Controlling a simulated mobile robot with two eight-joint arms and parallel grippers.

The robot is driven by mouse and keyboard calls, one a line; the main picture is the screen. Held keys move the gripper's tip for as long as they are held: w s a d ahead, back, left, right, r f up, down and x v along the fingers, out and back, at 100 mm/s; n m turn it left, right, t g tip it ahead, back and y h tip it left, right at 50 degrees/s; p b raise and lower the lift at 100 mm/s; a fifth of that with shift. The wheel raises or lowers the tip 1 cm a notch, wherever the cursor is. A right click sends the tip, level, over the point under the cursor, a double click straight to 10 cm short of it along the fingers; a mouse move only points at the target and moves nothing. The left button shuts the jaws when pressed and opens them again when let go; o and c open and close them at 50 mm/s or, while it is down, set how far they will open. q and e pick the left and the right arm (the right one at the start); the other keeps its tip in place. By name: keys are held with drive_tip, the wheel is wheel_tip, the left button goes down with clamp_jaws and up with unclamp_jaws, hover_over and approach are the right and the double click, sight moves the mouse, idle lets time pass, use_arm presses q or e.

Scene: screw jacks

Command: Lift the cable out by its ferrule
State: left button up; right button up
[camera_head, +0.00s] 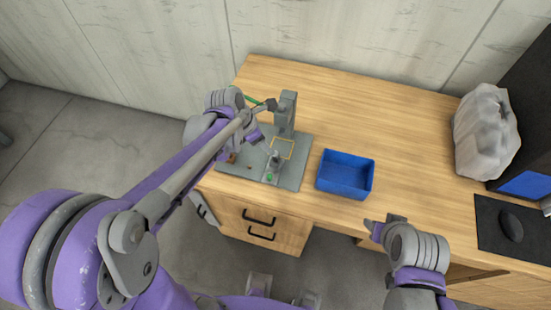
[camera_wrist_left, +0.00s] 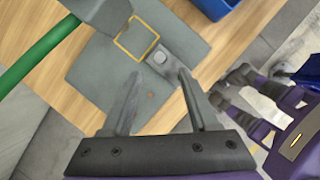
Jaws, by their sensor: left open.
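The green cable (camera_head: 252,99) shows beside the top of a grey upright post (camera_head: 287,112). In the left wrist view the green cable (camera_wrist_left: 40,52) slants up to a dark grey block (camera_wrist_left: 102,15). I cannot clearly tell the ferrule apart from that block. My left gripper (camera_wrist_left: 158,73) is open, with nothing between its fingers. It hangs above the grey baseplate (camera_wrist_left: 90,82), with the cable off to the left of its fingers. In the head view my left arm partly hides the baseplate (camera_head: 300,172). My right gripper (camera_head: 372,228) is by the desk's front edge, apart from everything.
A wrapped bulky object (camera_head: 486,128) and a black mouse (camera_head: 510,226) are further right. The desk's back middle is clear.

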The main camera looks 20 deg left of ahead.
sight(275, 159)
use_arm(q)
drive_tip(key=x, duration=0.9)
drive_tip(key=shift+w+d+f, duration=0.1)
drive_tip(key=shift+w+f, duration=0.05)
drive_tip(key=shift+f, duration=0.25)
clamp_jaws()
